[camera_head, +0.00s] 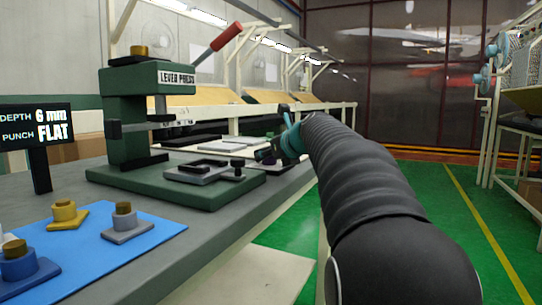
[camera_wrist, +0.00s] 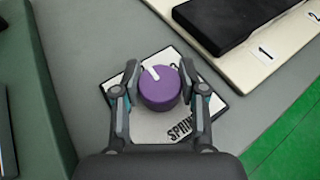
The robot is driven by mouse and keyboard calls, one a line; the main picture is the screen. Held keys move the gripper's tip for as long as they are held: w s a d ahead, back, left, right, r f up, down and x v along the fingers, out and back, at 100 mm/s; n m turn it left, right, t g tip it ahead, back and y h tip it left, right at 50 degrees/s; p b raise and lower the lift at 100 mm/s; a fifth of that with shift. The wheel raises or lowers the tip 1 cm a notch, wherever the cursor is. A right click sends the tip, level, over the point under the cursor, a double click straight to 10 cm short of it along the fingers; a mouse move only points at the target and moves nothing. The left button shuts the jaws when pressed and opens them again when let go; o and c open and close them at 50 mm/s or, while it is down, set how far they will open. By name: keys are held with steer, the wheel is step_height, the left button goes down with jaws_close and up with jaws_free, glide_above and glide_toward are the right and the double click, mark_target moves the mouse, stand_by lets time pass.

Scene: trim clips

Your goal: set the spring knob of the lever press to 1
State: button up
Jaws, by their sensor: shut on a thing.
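The spring knob (camera_wrist: 160,92) is a round purple knob on a white plate (camera_wrist: 152,128) lettered "SPRIN…", the rest hidden. Its white pointer aims up and slightly left in the wrist view. A dark mark shows just right of the pointer, but I cannot read the plate's numbers. My gripper (camera_wrist: 158,92) is shut on the knob, one finger on each side. In the head view my gripper (camera_head: 278,150) is at the bench's far right edge, beyond the press base. The green lever press (camera_head: 132,115) has a red-handled lever raised to the right.
A display (camera_head: 36,125) reads depth 6 mm, punch FLAT. A blue mat (camera_head: 95,262) holds several punches at the near left. A pale board (camera_wrist: 258,60) with a black block (camera_wrist: 228,18) and labels 1 and 2 lies close beyond the knob plate. Green floor lies right of the bench.

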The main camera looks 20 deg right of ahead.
steer(key=shift+d+n+y+p, duration=0.1)
steer(key=shift+n+y+p, duration=0.5)
steer(key=shift+y, duration=0.1)
steer(key=n+y+p, duration=0.1)
steer(key=p, duration=0.1)
steer(key=n+g+y+p, duration=0.1)
steer(key=n+y+p, duration=0.1)
steer(key=shift+r, duration=0.3)
steer(key=n+g+y+p, duration=0.1)
steer(key=y+p, duration=0.1)
steer(key=p, duration=0.1)
steer(key=shift+n, duration=0.4)
steer(key=n+g+y, duration=0.1)
steer(key=n+g+y+p, duration=0.1)
steer(key=n+g+y, duration=0.1)
steer(key=shift+f, duration=0.35)
steer(key=shift+n+g+y, duration=0.7)
steer(key=shift+n+g, duration=0.5)
steer(key=shift+n, duration=0.1)
steer(key=o, duration=1.2)
steer(key=shift+d, duration=0.1)
steer(key=shift+c, duration=0.2)
